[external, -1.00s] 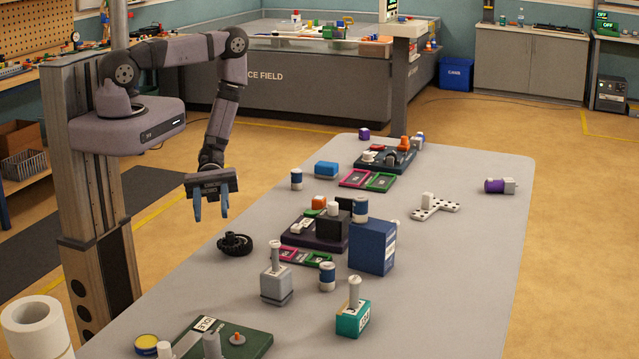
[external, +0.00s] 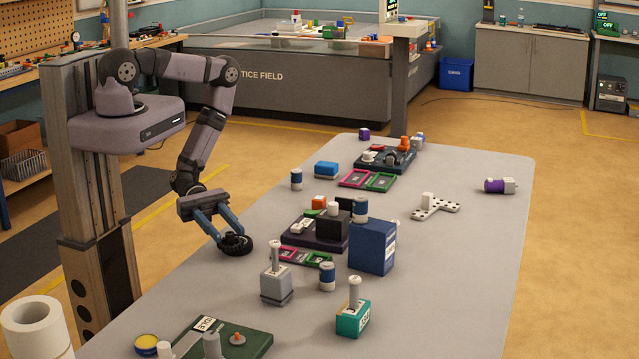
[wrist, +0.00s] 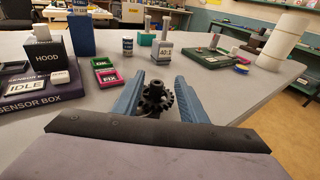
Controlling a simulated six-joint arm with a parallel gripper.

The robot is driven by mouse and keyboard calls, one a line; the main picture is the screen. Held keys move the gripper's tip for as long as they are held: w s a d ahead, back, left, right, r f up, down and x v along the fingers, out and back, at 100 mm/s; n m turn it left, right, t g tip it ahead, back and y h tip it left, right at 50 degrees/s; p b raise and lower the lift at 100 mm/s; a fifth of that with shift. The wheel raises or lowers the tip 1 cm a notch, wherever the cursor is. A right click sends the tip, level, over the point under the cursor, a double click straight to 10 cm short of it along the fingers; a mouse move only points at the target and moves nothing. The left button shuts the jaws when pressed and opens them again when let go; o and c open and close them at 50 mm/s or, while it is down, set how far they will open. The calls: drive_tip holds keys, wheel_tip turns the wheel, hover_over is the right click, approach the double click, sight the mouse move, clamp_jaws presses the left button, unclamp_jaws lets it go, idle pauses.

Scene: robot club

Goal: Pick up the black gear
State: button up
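The black gear (external: 236,246) lies on the near-left part of the grey table. It is a toothed wheel with a smaller hub on top. My gripper (external: 232,241) is low over the table with its two blue fingers apart and the gear at their tips. In the wrist view the gear (wrist: 156,98) sits between the open fingers (wrist: 160,92), one finger on each side. Whether either finger touches the gear cannot be told.
A dark sensor box (external: 310,241) with parts on it stands right of the gear. Pink and green frames (external: 302,257) and a grey block with a post (external: 277,285) are close by. A blue box (external: 372,246) stands farther right. Bare table lies in front of the gear.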

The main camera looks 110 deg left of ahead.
sight(232, 236)
drive_tip(key=shift+w+d, duration=0.15)
drive_tip(key=shift+b+x, duration=0.35)
drive_tip(key=shift+x, duration=1.3)
drive_tip(key=shift+w+d+f, duration=0.15)
drive_tip(key=shift+w, duration=0.3)
drive_tip(key=shift+w+d+f, duration=0.15)
drive_tip(key=shift+w+d, duration=0.05)
drive_tip(key=shift+w, duration=0.25)
clamp_jaws()
